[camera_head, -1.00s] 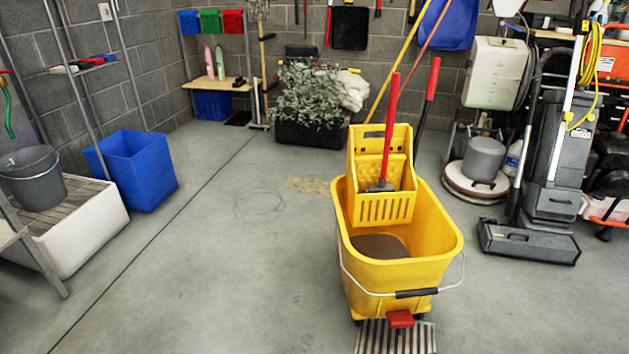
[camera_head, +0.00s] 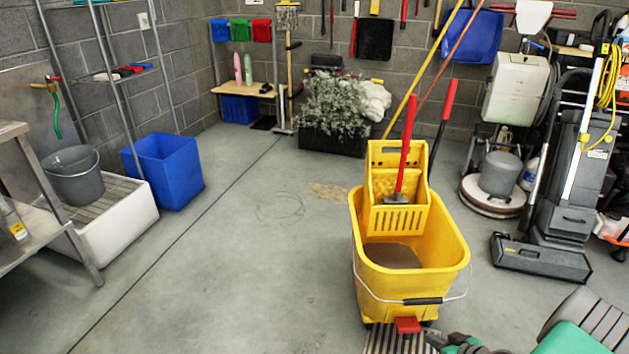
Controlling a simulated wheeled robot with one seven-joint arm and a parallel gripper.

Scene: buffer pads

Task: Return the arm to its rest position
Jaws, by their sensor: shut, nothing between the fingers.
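The task names no other object.
A yellow mop bucket (camera_head: 440,285) with a wringer and red-handled tools stands at centre right. A grey and green object (camera_head: 585,325) is cut off at the lower right. A blue bin (camera_head: 165,175), white basin (camera_head: 110,225) and metal table (camera_head: 30,250) line the left. Centre-left floor is clear.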

